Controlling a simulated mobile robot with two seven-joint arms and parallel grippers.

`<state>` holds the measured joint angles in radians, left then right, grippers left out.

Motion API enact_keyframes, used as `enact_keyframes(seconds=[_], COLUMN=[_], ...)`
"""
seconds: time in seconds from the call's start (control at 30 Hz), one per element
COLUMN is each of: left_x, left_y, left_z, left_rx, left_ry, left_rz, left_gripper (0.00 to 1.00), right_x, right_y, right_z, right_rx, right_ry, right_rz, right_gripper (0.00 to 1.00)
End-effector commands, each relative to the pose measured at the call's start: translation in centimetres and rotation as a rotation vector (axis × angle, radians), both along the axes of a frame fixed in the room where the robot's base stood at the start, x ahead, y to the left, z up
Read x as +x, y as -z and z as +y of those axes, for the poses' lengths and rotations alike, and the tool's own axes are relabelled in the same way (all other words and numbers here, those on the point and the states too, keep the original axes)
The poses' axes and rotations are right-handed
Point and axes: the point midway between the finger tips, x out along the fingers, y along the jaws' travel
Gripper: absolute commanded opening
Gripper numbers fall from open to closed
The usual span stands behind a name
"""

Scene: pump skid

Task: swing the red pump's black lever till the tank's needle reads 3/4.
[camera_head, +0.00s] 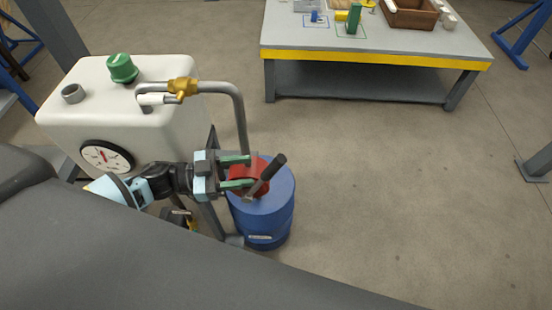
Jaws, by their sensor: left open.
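The red pump (247,187) sits on top of a blue drum (271,216). Its black lever (267,174) slants up to the right, with a dark grip at its upper end. My left gripper (250,171) is open, its green fingers reaching right over the red pump, close to the lever. I cannot tell whether they touch it. The white tank (160,130) stands at left with a round dial (107,157) on its front. The dial's red needle is too small to read exactly, and my arm covers the dial's lower edge. My right gripper is not in view.
A grey pipe (239,105) with a brass valve (181,87) runs from the tank down toward the drum. A green cap (122,68) sits on the tank. A workbench (370,53) with small items stands behind. The floor to the right is clear.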

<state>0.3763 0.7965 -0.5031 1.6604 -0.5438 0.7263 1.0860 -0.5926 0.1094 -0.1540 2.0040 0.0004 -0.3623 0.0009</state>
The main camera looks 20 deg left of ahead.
Motion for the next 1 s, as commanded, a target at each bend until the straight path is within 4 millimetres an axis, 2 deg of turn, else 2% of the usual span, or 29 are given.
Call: enact_keyframes(seconds=[0.27,0.7,1.0], left_x=[0.4,3.1,3.5], left_y=[-0.1,-0.2,-0.1], left_z=[-0.7,-6.0,-7.1], left_rx=[-0.001,-0.002,0.0], left_ry=[0.003,0.0,0.002], left_rz=[-0.002,-0.003,-0.001], left_gripper=[0.46,0.46,0.46], right_x=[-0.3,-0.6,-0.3], right_y=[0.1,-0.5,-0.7], right_z=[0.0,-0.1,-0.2], right_rx=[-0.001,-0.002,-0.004], right_ry=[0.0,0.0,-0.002], right_rz=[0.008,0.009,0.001], right_gripper=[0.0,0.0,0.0])
